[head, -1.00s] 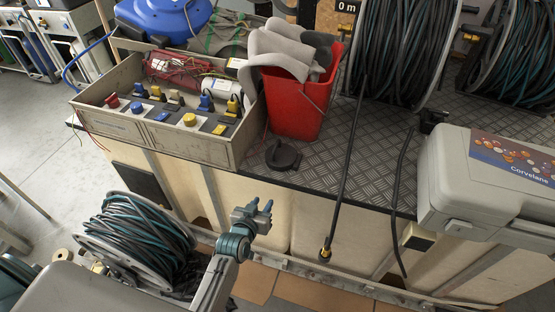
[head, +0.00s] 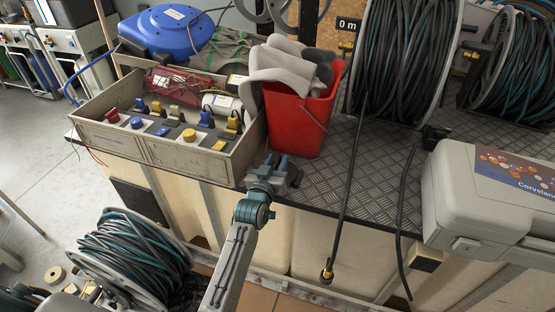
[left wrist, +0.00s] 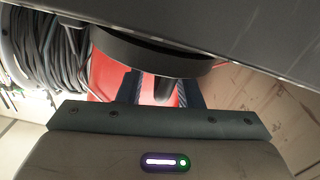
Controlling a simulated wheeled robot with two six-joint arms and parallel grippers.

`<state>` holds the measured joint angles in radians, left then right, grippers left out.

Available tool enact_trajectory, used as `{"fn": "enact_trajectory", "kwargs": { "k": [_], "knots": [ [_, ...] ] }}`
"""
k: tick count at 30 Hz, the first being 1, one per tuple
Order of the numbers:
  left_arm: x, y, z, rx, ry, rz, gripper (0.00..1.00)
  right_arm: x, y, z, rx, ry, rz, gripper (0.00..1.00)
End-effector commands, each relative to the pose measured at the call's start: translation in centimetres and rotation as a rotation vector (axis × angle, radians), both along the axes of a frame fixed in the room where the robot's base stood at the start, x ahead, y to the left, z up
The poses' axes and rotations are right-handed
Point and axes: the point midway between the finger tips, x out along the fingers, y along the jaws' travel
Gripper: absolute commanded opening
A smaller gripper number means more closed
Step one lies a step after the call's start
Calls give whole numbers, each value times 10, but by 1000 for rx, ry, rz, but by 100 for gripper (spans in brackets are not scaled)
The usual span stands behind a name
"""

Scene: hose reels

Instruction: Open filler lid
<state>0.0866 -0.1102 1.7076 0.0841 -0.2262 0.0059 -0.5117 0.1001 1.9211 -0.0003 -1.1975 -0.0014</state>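The filler lid (head: 294,174) is a black round cap on the front edge of the checkered metal bench top, just in front of the red bucket. My left gripper (head: 273,163) is at the lid and hides much of it in the head view. In the left wrist view the lid (left wrist: 150,52) is a thick dark disc ahead of the gripper, with a dark tab or handle (left wrist: 164,88) pointing between the fingers. The left fingers (left wrist: 160,90) are apart, with visible gaps beside the tab, so the gripper is open. My right gripper is not in view.
The red bucket (head: 298,117) with grey gloves stands right behind the lid. A grey socket box (head: 180,150) is to the left. A black hose (head: 347,205) hangs over the edge to the right, and a grey case (head: 485,212) stands farther right.

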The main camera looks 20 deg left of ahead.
Motion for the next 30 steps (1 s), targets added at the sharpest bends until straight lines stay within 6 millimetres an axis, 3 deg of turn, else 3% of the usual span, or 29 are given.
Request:
{"fn": "enact_trajectory", "kwargs": {
  "k": [12,17,30],
  "knots": [
    [10,0,-1,1,1,0,32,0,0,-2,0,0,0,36],
    [10,0,-1,1,1,0,1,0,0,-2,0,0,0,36],
    [13,5,1,25,0,0,0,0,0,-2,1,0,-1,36]
  ]
}}
